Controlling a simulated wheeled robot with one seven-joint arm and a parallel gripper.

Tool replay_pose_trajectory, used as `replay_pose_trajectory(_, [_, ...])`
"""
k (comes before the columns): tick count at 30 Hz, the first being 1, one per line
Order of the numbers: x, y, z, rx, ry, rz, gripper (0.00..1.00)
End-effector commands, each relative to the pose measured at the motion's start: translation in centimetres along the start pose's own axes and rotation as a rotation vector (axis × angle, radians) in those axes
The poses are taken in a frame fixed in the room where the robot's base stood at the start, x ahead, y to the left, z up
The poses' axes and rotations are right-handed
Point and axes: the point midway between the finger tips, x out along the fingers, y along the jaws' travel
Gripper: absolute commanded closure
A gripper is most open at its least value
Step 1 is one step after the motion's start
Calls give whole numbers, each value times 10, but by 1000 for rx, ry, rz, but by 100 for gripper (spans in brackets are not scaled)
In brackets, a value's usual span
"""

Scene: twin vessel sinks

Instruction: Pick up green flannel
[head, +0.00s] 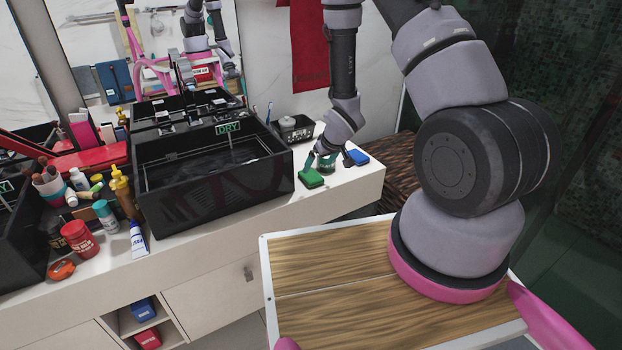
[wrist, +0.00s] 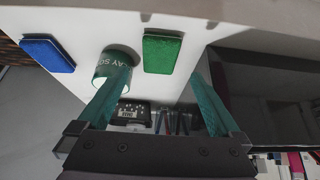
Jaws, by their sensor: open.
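The green flannel (head: 311,178) is a small, flat, folded green block on the white counter, to the right of the black DRY sink. In the wrist view the green flannel (wrist: 163,52) shows in full, ahead of and between the fingers. My gripper (wrist: 158,74) is open, with teal fingers spread and nothing between them. In the head view my gripper (head: 322,158) is just behind the flannel, low over the counter. I cannot tell its exact height. The flannel is apart from both fingers.
A dark green cup (wrist: 117,66) stands close by the left finger. A blue folded cloth (head: 357,157) lies to the right of it. The black sink (head: 215,190) rises close on the left. A black dish (head: 293,128) stands behind. The counter in front of the flannel is clear.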

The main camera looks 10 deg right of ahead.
Motion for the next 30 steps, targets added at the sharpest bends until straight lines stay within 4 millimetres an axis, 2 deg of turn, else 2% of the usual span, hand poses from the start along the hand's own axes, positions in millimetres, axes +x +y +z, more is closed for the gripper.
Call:
replay_pose_trajectory(3, [19, 0, 0, 1, -1, 1, 0])
replay_pose_trajectory(11, [41, 0, -2, 0, -1, 1, 0])
replay_pose_trajectory(18, [75, 0, -6, 1, -1, 1, 0])
replay_pose_trajectory(22, [83, 0, -6, 1, -1, 2, 0])
replay_pose_trajectory(28, [83, 0, -6, 2, 0, 2, 0])
replay_pose_trajectory(29, [83, 0, -6, 2, 0, 1, 8])
replay_pose_trajectory(30, [83, 0, -6, 2, 0, 1, 23])
